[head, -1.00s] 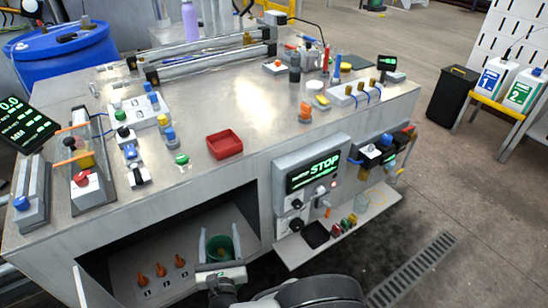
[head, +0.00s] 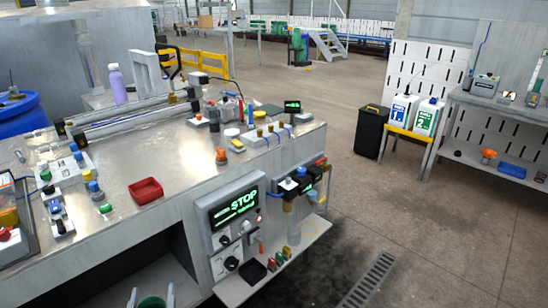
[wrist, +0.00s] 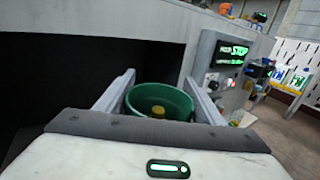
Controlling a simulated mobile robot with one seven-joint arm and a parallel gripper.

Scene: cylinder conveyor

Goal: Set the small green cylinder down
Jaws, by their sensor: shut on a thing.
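The small green cylinder (wrist: 150,93) shows in the wrist view as a hollow, open-topped round cup, with something yellow inside it. My gripper (wrist: 158,79) is shut on it, one pale finger on each side. In the head view only the top of the green cylinder (head: 152,302) and the tips of my gripper (head: 151,290) show at the bottom edge. They are low, in front of the dark opening under the bench. The cylinder's underside is hidden.
The metal bench (head: 185,160) carries a red tray (head: 146,190) and several buttons and valves. A control box (head: 238,205) reading STOP is on its front, above a small side shelf (head: 235,290). A black bin (head: 370,131) stands beyond open floor on the right.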

